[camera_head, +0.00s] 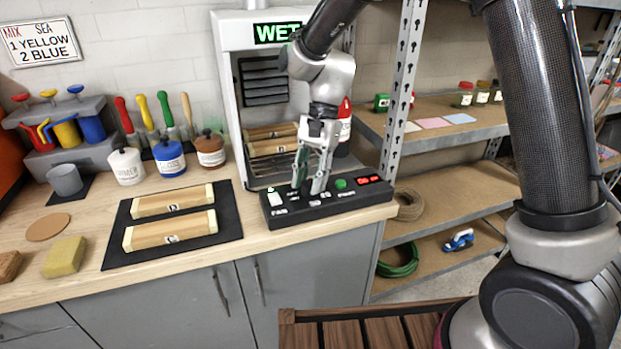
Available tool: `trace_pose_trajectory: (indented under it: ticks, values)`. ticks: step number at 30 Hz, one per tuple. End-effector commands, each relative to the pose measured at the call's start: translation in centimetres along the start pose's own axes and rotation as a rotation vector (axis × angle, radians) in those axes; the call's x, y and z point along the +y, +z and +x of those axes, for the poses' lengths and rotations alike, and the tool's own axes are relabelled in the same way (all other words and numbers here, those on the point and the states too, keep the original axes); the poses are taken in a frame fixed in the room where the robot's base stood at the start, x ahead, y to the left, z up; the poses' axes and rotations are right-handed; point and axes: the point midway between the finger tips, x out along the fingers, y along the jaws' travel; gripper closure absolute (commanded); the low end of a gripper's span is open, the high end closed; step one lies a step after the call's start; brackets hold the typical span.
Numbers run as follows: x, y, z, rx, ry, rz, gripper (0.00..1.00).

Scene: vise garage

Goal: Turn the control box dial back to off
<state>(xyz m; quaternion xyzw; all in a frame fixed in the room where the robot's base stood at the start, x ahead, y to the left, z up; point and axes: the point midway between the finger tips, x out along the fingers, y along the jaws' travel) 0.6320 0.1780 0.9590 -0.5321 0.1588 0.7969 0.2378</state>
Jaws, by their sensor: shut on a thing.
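The black control box (329,209) lies at the front right of the wooden counter, before the white drying cabinet. It carries a white switch (275,197) at the left, marked FAN, a green button (341,183) and a red lit readout (375,180). My gripper (308,189) points down onto the middle of the box, its fingers closed on the dial there. The fingers hide most of the dial, and I cannot tell which way it points.
The white cabinet (228,100) shows a lit green WET sign (277,33) and holds wooden blocks inside. A black mat (232,215) with two lettered wooden blocks lies left of the box. Paint jars and brushes stand behind. A metal shelf post (400,85) rises close at the right.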

Motion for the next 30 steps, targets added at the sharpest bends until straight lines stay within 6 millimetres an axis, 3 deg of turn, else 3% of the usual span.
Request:
trace_pose_trajectory:
  ticks: [22,23,24,26,30]
  values:
    - [-0.11,-0.01,-0.06,0.002,0.033,-0.085,0.92]
    - [-0.11,-0.01,-0.06,0.002,0.033,-0.084,0.64]
    - [-0.11,-0.01,-0.05,0.002,0.033,-0.084,0.57]
    - [-0.1,-0.01,-0.05,0.002,0.033,-0.084,0.47]
    - [-0.08,0.0,-0.03,0.001,0.034,-0.084,0.47]
